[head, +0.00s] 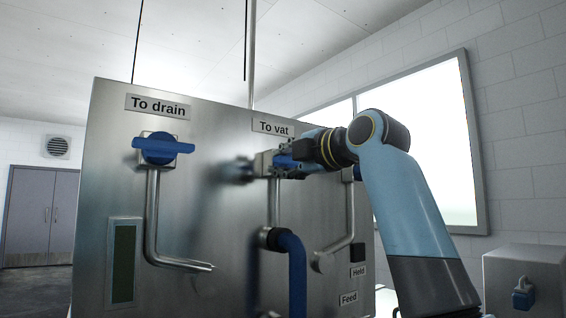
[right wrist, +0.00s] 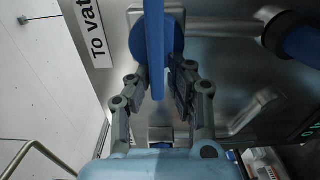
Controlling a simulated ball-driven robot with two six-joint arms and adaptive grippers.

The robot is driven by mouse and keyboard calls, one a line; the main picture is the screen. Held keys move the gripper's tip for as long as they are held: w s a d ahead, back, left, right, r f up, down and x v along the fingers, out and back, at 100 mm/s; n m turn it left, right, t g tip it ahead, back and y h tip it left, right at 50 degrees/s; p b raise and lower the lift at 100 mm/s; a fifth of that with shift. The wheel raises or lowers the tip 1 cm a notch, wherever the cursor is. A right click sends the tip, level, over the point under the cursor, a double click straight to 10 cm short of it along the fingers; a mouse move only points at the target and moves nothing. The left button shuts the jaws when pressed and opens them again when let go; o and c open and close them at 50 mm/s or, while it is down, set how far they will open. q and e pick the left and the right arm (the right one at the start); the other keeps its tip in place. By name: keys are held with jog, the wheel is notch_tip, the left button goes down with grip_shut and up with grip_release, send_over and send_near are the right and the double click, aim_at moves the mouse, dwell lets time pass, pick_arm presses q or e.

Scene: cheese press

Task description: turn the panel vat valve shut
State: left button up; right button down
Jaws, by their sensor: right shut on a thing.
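The vat valve's blue handle (right wrist: 154,50) is beneath the "To vat" label (head: 273,127) on the steel panel. In the right wrist view the handle lies between my right gripper's fingers (right wrist: 160,82) and runs parallel to the label's lettering, so it lies crosswise. My right gripper (head: 272,163) is shut on this handle; in the head view it hides most of the valve. My left gripper is in neither view.
The "To drain" valve (head: 160,148) has a blue crosswise handle on the panel's left.

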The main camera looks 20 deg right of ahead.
jog(key=shift+d+r, duration=0.1)
jog(key=shift+r, duration=0.3)
jog(key=c, duration=1.3)
grip_release()
jog(key=shift+c, duration=0.2)
jog(key=shift+d+f, duration=0.15)
jog(key=shift+f, duration=0.1)
jog(key=v, duration=1.2)
